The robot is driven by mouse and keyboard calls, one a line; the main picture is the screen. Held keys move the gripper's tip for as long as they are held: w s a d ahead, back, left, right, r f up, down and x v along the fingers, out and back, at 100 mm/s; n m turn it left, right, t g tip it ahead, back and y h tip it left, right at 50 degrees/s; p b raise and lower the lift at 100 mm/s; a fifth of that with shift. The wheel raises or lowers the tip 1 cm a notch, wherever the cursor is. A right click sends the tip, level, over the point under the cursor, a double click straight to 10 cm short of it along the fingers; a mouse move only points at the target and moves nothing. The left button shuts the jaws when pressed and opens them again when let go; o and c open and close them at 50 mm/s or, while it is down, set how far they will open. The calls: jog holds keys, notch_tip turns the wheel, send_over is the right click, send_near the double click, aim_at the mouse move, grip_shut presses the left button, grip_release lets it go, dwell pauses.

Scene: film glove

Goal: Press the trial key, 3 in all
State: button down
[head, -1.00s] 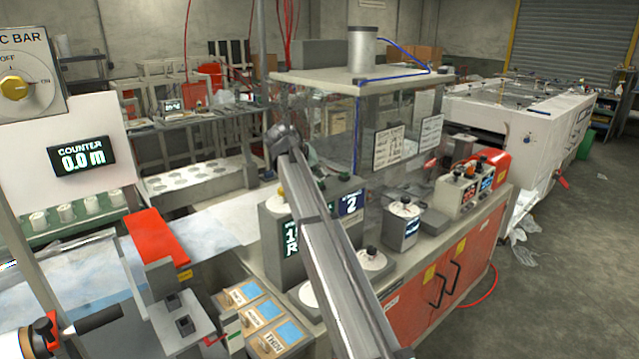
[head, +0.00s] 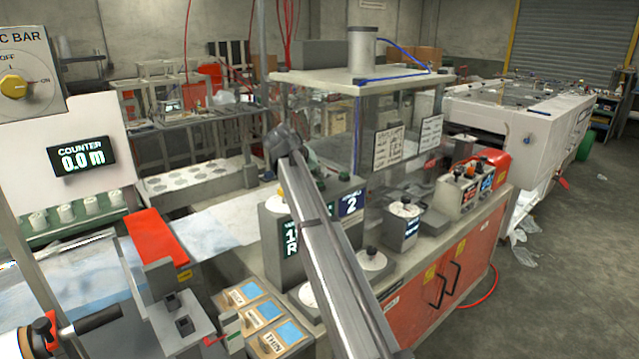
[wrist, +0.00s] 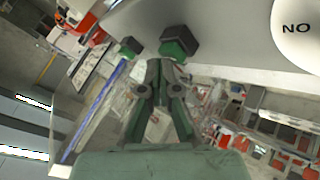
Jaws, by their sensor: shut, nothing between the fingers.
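My gripper (wrist: 158,75) is shut and empty. In the wrist view its green fingers come together just below two dark caps with green sides, a smaller one (wrist: 130,46) and a larger one (wrist: 180,43). The caps stand at the edge of a grey surface; I cannot tell whether the fingers touch either. My arm hides much of this box. No label reading trial is legible, so I cannot tell which key it is.
A clear-walled enclosure (head: 385,130) stands just behind and right of the control box. A white dial (wrist: 297,30) marked "NO" is at the wrist view's right. A counter display (head: 82,157) reads 0.0 m.

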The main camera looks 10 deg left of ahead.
aim_at(318, 183)
jog(key=shift+f, duration=0.3)
jog(key=shift+r, duration=0.1)
dwell(0.4)
jog(key=shift+r+p, duration=0.3)
jog(key=shift+r, duration=0.55)
jog(key=shift+r+p, duration=0.95)
jog(key=shift+r, duration=1.55)
jog(key=shift+d+f, duration=0.1)
